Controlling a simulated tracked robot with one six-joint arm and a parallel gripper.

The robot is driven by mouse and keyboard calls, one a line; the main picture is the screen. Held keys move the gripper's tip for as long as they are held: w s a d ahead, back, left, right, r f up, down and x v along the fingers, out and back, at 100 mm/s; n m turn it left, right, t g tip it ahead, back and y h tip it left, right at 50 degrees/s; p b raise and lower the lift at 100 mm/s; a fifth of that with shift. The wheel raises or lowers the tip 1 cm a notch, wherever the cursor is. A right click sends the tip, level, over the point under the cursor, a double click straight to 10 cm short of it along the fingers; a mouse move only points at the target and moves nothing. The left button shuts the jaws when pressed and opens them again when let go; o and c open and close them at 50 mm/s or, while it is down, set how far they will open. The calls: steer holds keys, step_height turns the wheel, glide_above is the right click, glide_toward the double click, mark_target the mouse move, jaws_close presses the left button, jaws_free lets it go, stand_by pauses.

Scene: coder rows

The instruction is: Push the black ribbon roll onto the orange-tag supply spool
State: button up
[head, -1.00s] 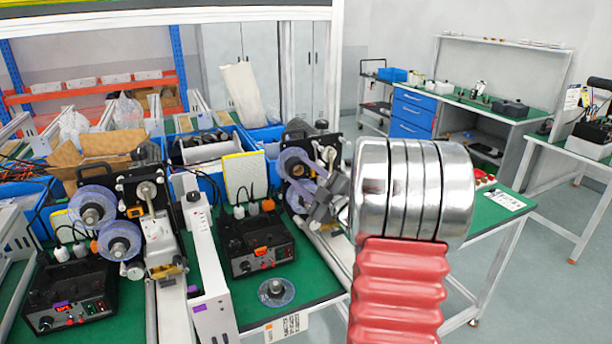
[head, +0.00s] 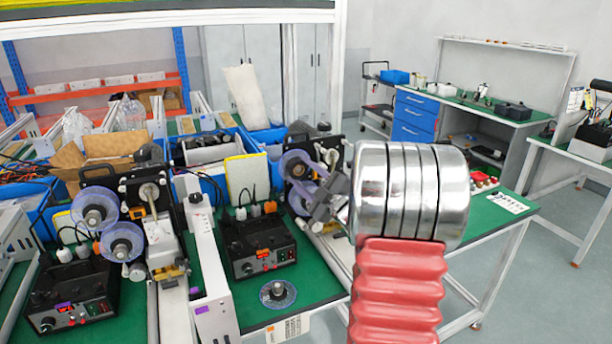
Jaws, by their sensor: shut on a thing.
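My gripper (head: 325,200) is at the right-hand coder (head: 322,150), beside its two clear purple-tinted spools. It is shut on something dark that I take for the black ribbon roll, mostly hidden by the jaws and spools. The upper spool (head: 296,163) and the lower spool (head: 302,198) partly show left of the jaws.
A loose clear disc (head: 278,294) lies on the green bench top (head: 312,280). A left coder (head: 140,195) with two spools stands beyond a white divider (head: 207,255); its control box (head: 68,297) has a purple tag. Blue bins (head: 268,133) stand behind.

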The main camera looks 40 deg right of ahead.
steer(key=o, duration=1.2)
steer(key=shift+c, duration=0.2)
steer(key=shift+s, duration=0.15)
steer(key=s+a+f, duration=0.1)
steer(key=s+f, duration=0.1)
steer(key=s, duration=1.1)
steer(key=shift+s, duration=0.15)
